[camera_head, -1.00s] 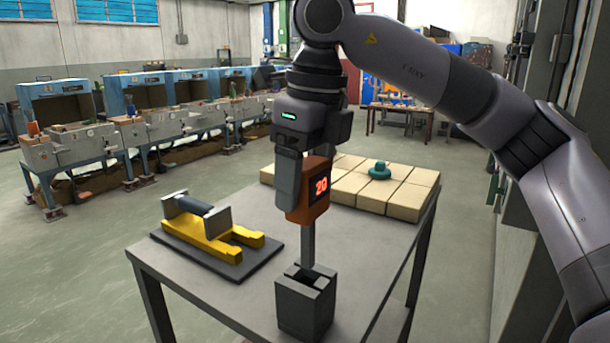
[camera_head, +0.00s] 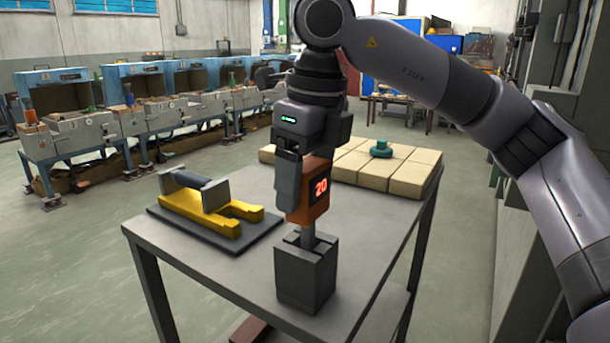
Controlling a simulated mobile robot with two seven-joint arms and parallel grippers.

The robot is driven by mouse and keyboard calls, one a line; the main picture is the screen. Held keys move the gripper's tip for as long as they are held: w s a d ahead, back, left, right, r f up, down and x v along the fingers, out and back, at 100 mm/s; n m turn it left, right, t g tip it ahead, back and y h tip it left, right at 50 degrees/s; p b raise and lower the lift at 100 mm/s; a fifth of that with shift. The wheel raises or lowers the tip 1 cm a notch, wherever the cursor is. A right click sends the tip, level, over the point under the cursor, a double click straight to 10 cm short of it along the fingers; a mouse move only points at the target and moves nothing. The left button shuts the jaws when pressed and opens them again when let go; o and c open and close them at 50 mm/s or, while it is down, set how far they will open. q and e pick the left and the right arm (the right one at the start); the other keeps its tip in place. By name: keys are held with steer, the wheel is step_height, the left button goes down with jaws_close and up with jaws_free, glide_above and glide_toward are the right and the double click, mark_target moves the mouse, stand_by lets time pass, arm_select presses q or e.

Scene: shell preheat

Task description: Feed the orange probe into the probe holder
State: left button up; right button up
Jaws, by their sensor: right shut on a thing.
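The orange probe (camera_head: 318,192) has a boxy orange body with a dark display reading 20 and a grey shaft below it. My right gripper (camera_head: 302,180) is shut on the probe's body and holds it upright. The probe holder (camera_head: 306,276) is a dark grey square block with a slotted top, near the table's front edge. The lower part of the probe's shaft is hidden inside the holder's top opening. The orange body is a little above the holder's top. My left gripper is not in view.
The grey table (camera_head: 345,230) has free room around the holder. A yellow forked tool (camera_head: 207,212) with a grey handle lies on a dark plate to the left. Several tan blocks (camera_head: 345,168) and a teal knob (camera_head: 381,149) are at the back.

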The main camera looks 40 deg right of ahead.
mark_target(309, 164)
steer(key=shift+f+b, duration=0.55)
steer(key=shift+f, duration=0.35)
steer(key=shift+f+b, duration=0.35)
steer(key=shift+f, duration=0.1)
steer(key=o, duration=1.2)
steer(key=r, duration=0.2)
steer(key=r+p, duration=0.1)
steer(key=r, duration=0.4)
steer(key=shift+s+d+p, duration=0.15)
steer(key=shift+s+p, duration=0.25)
